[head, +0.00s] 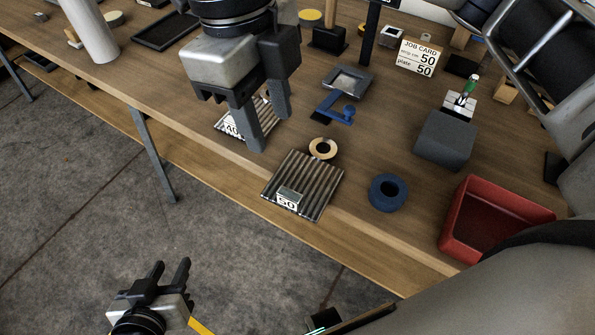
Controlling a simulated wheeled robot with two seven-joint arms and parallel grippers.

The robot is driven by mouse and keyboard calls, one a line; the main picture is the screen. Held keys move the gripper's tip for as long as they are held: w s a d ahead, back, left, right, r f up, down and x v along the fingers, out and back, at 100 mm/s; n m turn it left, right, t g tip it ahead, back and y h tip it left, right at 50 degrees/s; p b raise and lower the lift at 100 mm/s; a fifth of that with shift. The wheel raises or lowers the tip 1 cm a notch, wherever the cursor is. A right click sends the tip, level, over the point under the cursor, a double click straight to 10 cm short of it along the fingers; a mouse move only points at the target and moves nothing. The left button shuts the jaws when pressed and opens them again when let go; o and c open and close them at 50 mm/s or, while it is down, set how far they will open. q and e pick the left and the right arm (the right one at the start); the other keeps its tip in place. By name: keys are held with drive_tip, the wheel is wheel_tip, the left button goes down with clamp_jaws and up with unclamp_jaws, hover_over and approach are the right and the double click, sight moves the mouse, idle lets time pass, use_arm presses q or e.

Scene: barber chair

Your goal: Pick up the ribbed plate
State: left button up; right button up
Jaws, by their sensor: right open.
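A ribbed metal plate (316,177) labelled 50 lies near the table's front edge, slightly overhanging it. A second ribbed plate (225,123) labelled 40 lies further left and is partly hidden by my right gripper. My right gripper (266,122) is open, pointing down, with its fingers over or just in front of the 40 plate; I cannot tell whether they touch it. It is up and left of the 50 plate. My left gripper (171,266) is open and empty, over the floor in front of the table at the lower left.
A job card (418,58) shows 50 on both lines. A wooden ring (323,148) lies right behind the 50 plate. A blue ring (388,192) and a red bin (459,237) are to its right. A blue clamp-like part (335,107) and grey frame (348,80) lie behind.

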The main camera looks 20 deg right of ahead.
hover_over(288, 193)
drive_tip(key=f, duration=1)
drive_tip(key=shift+s+a, duration=0.1)
drive_tip(key=shift+a, duration=0.15)
drive_tip(key=shift+d+f+p, duration=0.15)
drive_tip(key=shift+f+p, duration=0.1)
drive_tip(key=shift+f, duration=1.15)
drive_tip(key=shift+d+f+p, duration=0.15)
drive_tip(key=shift+f+p, duration=0.05)
drive_tip(key=shift+f, duration=1.2)
clamp_jaws()
